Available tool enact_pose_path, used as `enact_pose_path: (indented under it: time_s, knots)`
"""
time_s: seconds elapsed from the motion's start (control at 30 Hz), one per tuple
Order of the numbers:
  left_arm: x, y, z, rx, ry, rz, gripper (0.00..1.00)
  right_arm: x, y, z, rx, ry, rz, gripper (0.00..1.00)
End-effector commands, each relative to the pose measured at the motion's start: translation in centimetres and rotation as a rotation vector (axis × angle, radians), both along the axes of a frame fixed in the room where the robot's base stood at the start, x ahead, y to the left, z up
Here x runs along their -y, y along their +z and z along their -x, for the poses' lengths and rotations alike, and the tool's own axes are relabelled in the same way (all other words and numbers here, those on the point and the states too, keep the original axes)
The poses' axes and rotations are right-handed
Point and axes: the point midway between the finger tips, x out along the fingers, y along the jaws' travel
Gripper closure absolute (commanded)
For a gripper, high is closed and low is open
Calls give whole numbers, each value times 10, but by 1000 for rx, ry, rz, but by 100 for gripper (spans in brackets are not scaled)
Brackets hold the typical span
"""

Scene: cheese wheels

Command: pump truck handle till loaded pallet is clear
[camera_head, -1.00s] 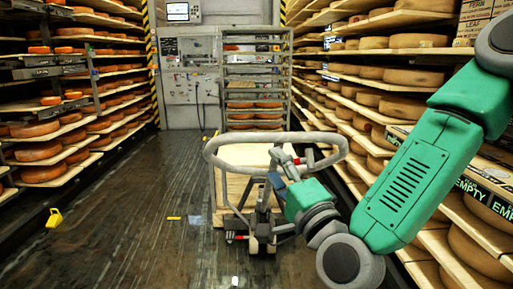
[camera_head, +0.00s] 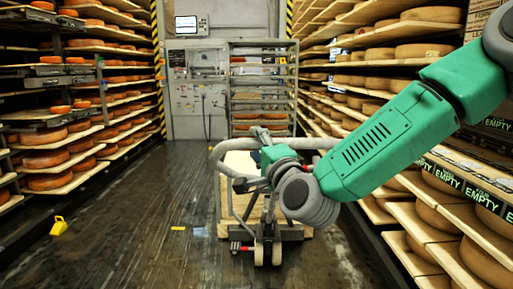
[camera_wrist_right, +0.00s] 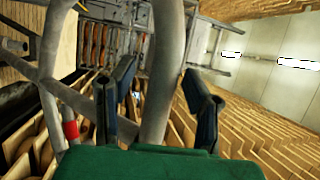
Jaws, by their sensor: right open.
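The pallet truck (camera_head: 262,232) stands upright in the aisle in the head view, with its wheels on the floor. Its grey looped handle (camera_head: 216,165) is at the top, partly hidden by my right arm. A pale wooden load (camera_head: 238,170) sits behind the handle; the pallet under it is mostly hidden. My right gripper (camera_head: 260,136) is at the middle of the handle loop. In the right wrist view, its two dark fingers (camera_wrist_right: 158,75) are open, with a grey handle tube (camera_wrist_right: 163,60) between them. I cannot tell whether they touch it. My left gripper is not in view.
Racks of cheese wheels line the left (camera_head: 50,160) and right (camera_head: 440,215) sides. A metal rack (camera_head: 262,70) stands behind the load. A yellow object (camera_head: 58,226) lies on the floor at left. The wet floor left of the truck is mostly clear.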

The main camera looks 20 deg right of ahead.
Motion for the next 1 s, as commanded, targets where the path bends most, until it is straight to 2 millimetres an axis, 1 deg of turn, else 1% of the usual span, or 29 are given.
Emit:
enact_pose_path:
  time_s: [0.1,0.33,0.37,0.4,0.43,0.47,0.63,0.77,0.87,1.0]
  knots:
    - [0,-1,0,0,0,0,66,0,1,-4,0,0,0,57]
    - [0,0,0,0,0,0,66,0,1,-4,0,0,0,57]
    - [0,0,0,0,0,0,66,0,1,-4,0,0,0,68]
    - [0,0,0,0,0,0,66,0,1,-4,0,0,0,82]
    - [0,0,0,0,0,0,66,0,1,-4,0,0,0,92]
    - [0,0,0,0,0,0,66,0,1,-4,0,0,0,100]
    - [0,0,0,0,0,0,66,0,0,-4,-1,0,1,100]
    - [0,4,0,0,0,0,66,1,4,-7,-7,0,0,100]
    - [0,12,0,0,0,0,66,2,12,-13,-15,-1,-3,100]
    - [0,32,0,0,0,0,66,7,32,-28,-40,-3,-12,100]
